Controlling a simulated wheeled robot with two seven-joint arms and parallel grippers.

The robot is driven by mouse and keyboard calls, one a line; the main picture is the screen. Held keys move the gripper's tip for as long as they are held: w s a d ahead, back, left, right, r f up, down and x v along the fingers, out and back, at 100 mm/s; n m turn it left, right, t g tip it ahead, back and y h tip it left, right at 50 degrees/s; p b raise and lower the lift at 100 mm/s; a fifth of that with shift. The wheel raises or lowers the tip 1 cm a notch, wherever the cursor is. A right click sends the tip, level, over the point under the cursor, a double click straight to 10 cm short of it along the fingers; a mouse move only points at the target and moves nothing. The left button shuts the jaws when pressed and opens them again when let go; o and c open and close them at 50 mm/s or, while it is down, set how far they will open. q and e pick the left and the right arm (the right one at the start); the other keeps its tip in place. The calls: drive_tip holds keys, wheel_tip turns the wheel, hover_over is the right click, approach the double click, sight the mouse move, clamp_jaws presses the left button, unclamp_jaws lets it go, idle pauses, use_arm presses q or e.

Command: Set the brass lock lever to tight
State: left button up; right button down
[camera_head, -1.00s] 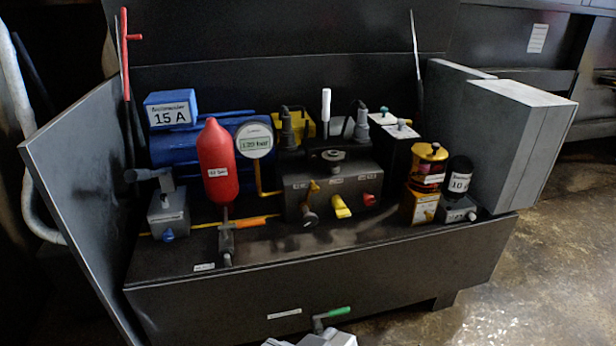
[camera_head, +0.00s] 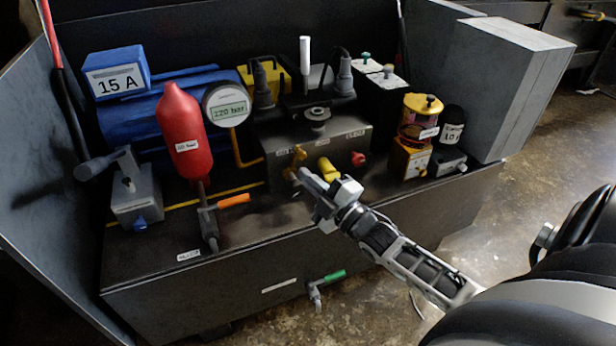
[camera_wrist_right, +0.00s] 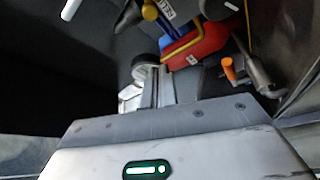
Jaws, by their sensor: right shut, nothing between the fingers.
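A small brass-coloured lever (camera_head: 298,155) sticks up at the left of the front face of the dark valve block (camera_head: 270,132), under a small label too small to read. A yellowish lever tip also shows at the top of the right wrist view (camera_wrist_right: 149,11). My right gripper (camera_head: 304,178) is shut and empty, its fingertips just in front of the block, just below the brass lever; contact cannot be told. It covers the lower left of that face. A grey round knob (camera_wrist_right: 146,72) shows beside the fingers in the right wrist view. My left gripper is out of view.
A yellow knob (camera_head: 327,169) and a red knob (camera_head: 357,159) sit right of the lever. Left stand a red cylinder (camera_head: 180,125), an orange-handled valve (camera_head: 233,200) and a gauge reading 120 bar (camera_head: 227,106). A green-handled crank (camera_head: 330,277) is below on the front panel.

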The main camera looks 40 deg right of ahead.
sight(300, 155)
drive_tip(key=w+b, duration=0.1)
drive_tip(key=w, duration=0.2)
drive_tip(key=w+d+b, duration=0.1)
drive_tip(key=w, duration=0.3)
drive_tip(key=shift+d+b, duration=0.15)
drive_tip(key=shift+b, duration=0.2)
drive_tip(key=shift+s+d+f, duration=0.15)
drive_tip(key=shift+d+f, duration=0.1)
drive_tip(key=shift+d, duration=0.35)
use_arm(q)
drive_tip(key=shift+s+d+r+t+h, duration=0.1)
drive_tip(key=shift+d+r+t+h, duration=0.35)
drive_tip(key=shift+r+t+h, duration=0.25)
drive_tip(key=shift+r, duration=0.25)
use_arm(e)
drive_tip(key=shift+s+d+f+m+b, duration=0.1)
drive_tip(key=shift+d+f+m+b, duration=0.2)
drive_tip(key=shift+d+m+b, duration=0.15)
drive_tip(key=shift+d, duration=0.25)
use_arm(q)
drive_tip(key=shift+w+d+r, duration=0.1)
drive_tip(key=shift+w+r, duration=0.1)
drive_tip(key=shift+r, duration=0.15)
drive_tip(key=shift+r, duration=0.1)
use_arm(e)
drive_tip(key=shift+r, duration=0.1)
